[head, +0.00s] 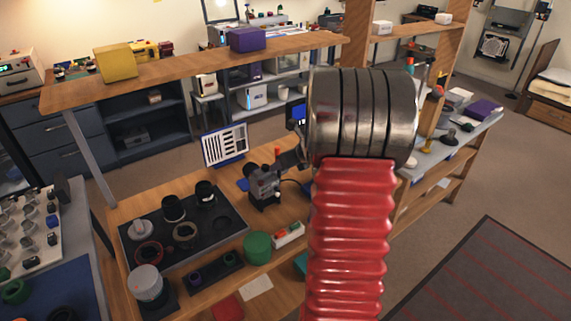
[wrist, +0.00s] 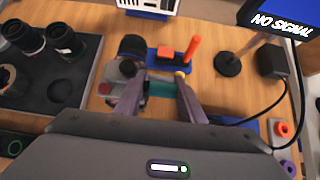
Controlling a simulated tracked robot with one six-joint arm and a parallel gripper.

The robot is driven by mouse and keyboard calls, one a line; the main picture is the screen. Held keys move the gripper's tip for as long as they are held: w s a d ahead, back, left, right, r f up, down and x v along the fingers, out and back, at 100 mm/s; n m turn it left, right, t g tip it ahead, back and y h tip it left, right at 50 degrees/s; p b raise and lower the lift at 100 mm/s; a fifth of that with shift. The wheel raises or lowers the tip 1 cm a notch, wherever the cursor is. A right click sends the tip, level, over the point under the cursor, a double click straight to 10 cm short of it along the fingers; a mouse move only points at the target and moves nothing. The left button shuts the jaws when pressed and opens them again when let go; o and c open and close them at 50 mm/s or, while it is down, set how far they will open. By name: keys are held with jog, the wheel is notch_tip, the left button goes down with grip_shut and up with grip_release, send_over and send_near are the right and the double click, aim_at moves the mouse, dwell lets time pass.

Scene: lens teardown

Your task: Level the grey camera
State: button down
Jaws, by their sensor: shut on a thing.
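The grey camera (head: 264,186) is a small dark grey body on the wooden bench, just left of my arm in the head view. In the wrist view its dark, rounded part and grey body (wrist: 127,68) show at and beyond the left fingertip. In the head view my gripper (head: 291,158) is partly hidden behind my arm, at the camera's upper right. My fingers cover part of the camera, and I cannot tell how far it is tilted.
A striped chart (head: 225,146) stands behind the camera. A black tray (head: 225,232) with lens parts lies at left, and a green cylinder (head: 257,246) stands in front. In the wrist view, a red block (wrist: 170,53), an orange post (wrist: 193,50) and a NO SIGNAL screen (wrist: 280,22) are close by.

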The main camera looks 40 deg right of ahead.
jog(key=shift+s+d, duration=0.15)
jog(key=shift+d, duration=0.25)
jog(key=c, duration=1.5)
grip_release()
jog(key=shift+o, duration=0.8)
jog(key=shift+a, duration=0.1)
jog(key=v, duration=1.3)
jog(key=shift+s+a+r, duration=0.15)
jog(key=shift+a+r, duration=0.05)
jog(key=shift+r, duration=0.1)
